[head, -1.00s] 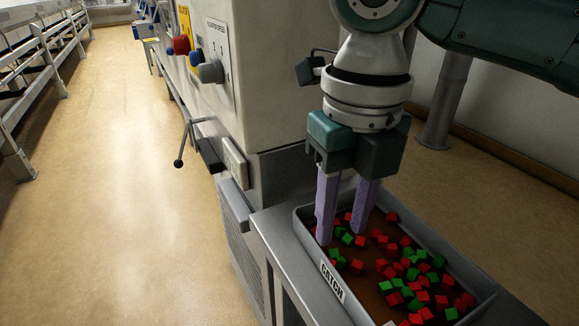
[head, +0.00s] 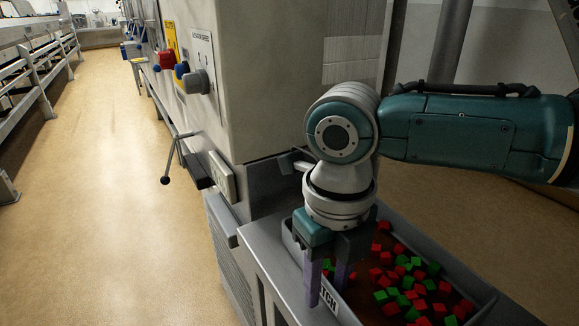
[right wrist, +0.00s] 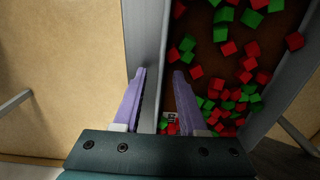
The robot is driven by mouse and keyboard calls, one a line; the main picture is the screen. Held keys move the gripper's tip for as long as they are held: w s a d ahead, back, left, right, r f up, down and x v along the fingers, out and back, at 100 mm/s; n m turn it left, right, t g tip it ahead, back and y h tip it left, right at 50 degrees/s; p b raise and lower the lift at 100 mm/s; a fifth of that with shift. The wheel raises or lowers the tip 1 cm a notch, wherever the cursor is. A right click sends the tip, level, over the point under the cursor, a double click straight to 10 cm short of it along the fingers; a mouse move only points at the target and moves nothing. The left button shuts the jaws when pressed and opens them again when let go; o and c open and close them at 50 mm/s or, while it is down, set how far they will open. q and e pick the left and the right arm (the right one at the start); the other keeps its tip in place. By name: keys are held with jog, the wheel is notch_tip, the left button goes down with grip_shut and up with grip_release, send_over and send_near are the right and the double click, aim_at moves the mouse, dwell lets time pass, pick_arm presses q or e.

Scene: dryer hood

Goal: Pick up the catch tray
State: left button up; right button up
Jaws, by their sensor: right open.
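The catch tray (head: 440,247) is a grey open tray holding many small red and green cubes (head: 408,285). It sits on a grey metal stand at the lower right of the head view. Its white CATCH label is partly hidden by my right gripper (head: 326,291). That gripper points down at the tray's near wall with its purple fingers apart. In the right wrist view, the tray wall (right wrist: 149,30) runs between the open fingers (right wrist: 159,75), one on the outer side and one on the cube side. My left gripper is not in view.
The machine body (head: 275,80), with knobs (head: 197,82) and a black-tipped lever (head: 166,180), stands directly behind and left of the tray. A grey post (head: 448,45) stands at the back. The tan floor (head: 100,200) on the left is open, with metal racks beyond.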

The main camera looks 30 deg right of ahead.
grip_shut()
jog(key=shift+r, duration=0.1)
dwell(1.2)
